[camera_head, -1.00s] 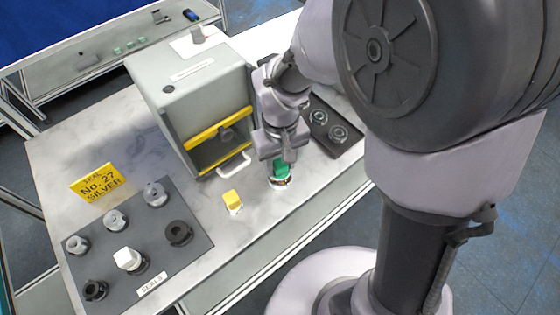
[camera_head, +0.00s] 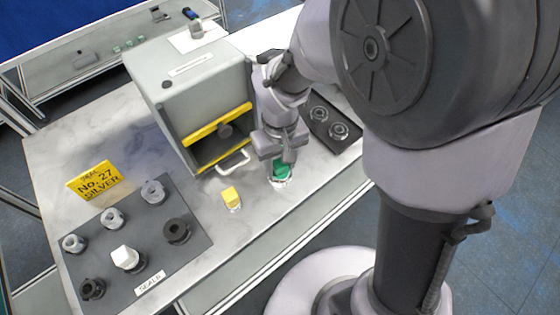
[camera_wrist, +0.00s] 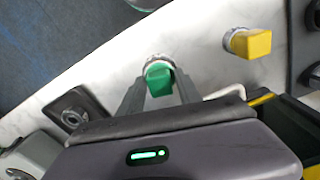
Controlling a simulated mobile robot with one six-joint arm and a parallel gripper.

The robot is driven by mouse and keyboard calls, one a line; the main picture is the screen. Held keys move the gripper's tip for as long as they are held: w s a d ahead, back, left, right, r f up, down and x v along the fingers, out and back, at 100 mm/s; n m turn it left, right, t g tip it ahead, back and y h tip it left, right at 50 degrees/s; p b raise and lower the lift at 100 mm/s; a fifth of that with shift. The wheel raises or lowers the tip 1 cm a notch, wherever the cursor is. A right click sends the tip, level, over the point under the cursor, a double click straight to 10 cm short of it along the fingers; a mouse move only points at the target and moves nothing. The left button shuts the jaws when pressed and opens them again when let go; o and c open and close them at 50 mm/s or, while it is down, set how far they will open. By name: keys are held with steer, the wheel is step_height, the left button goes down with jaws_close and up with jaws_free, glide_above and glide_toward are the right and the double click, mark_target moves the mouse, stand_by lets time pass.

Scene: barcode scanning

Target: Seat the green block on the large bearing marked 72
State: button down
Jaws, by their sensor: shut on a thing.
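The green block (camera_head: 281,171) is between the fingers of my gripper (camera_head: 287,155), which is shut on it. A pale metal ring (camera_head: 280,183), likely a bearing, is right under the block on the table. In the wrist view the green block (camera_wrist: 158,78) is between the two grey fingertips, with the ring (camera_wrist: 153,61) showing at its far side. The block looks about upright and touching the ring, but I cannot tell if it is fully down. I cannot read a 72 on any bearing.
A yellow block (camera_head: 230,196) stands on a ring to the left. A grey cabinet with yellow edges (camera_head: 198,100) is close behind my gripper. A dark tray (camera_head: 347,145) with two bearings is at the right. A seal board (camera_head: 205,240) with several parts is at left.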

steer(key=shift+f+b, duration=0.3)
steer(key=shift+f, duration=0.05)
steer(key=shift+c, duration=2.1)
jaws_free()
step_height(320, 180, up, 8)
steer(key=p, duration=0.7)
steer(key=shift+f, duration=0.2)
